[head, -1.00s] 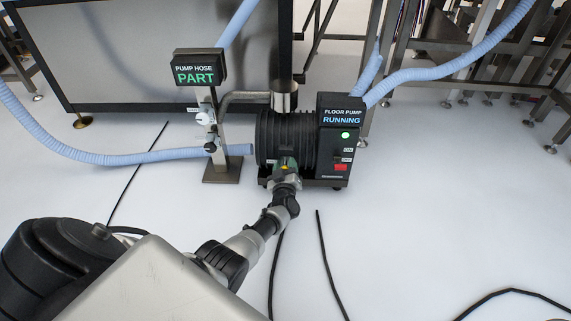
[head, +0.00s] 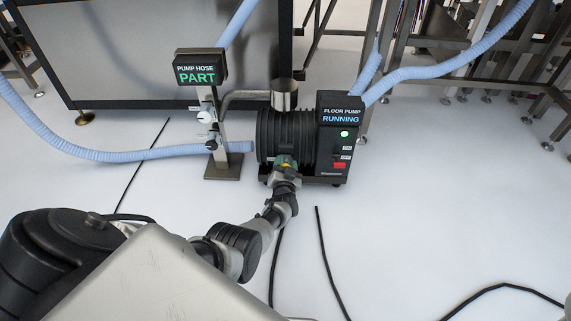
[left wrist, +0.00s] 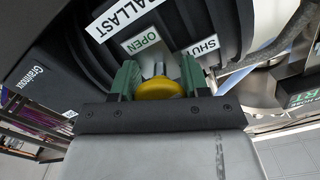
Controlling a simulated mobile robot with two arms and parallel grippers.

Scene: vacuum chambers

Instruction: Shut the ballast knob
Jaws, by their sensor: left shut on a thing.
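The ballast knob (left wrist: 160,88) is yellow and sits on the black ribbed floor pump (head: 285,135), below a BALLAST label (left wrist: 125,15). An OPEN label (left wrist: 140,42) and a SHUT label (left wrist: 203,46) stand above it, OPEN on the left and SHUT on the right in the left wrist view. My left gripper (left wrist: 160,80) has its green fingers on both sides of the knob and is shut on it. In the head view the left gripper (head: 285,164) is at the pump's lower front. Which label the knob points to is hard to tell. My right gripper is not in view.
The pump's panel (head: 341,118) reads RUNNING, with a green light and a red switch. A PUMP HOSE post (head: 223,160) reading PART stands left of the pump. Blue hoses (head: 110,155) and black cables (head: 328,265) run nearby. The white floor in front is mostly clear.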

